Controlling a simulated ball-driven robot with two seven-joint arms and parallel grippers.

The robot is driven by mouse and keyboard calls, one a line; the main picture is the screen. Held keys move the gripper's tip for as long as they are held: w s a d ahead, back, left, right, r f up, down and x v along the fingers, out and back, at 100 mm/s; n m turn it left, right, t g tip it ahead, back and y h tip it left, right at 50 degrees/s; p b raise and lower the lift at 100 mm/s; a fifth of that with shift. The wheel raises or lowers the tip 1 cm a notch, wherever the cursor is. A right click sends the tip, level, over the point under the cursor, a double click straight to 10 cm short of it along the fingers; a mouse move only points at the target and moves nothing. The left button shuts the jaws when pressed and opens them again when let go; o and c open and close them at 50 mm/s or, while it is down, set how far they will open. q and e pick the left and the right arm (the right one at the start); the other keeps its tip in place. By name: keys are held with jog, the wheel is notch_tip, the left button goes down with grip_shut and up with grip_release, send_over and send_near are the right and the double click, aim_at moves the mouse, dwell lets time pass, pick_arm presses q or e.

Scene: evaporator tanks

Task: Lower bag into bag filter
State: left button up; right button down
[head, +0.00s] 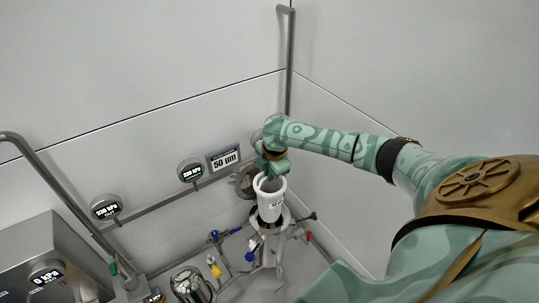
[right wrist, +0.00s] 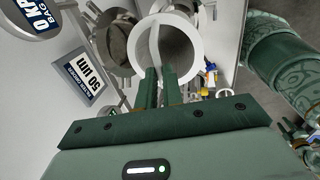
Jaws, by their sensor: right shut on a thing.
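The white filter bag (head: 270,203) has a wide round collar and hangs upright. It stands over the steel bag filter housing (head: 268,259), and its lower end meets the housing mouth; how deep it sits is hard to tell. My right gripper (head: 272,166) is at the far edge of the collar, shut on the bag. In the right wrist view my fingers (right wrist: 160,84) pinch the bag at the collar (right wrist: 194,55), with its strap across the opening.
A round steel lid (head: 243,182) stands open behind the bag, near the 50 µm sign (head: 224,158). Gauges (head: 190,170) line a wall pipe. Valves with blue, yellow and red handles and a steel vessel (head: 190,284) crowd below.

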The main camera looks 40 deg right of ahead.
aim_at(269, 184)
jog(key=shift+s+b+x, duration=0.2)
jog(key=shift+b+x, duration=0.3)
jog(key=shift+x, duration=0.55)
jog(key=shift+s+b+x, duration=0.25)
jog(key=shift+b+x, duration=0.2)
jog(key=shift+x, duration=0.6)
jog(key=shift+f, duration=0.3)
jog(key=shift+p, duration=0.3)
jog(key=shift+p, duration=0.35)
jog(key=shift+f, duration=0.15)
dwell(0.4)
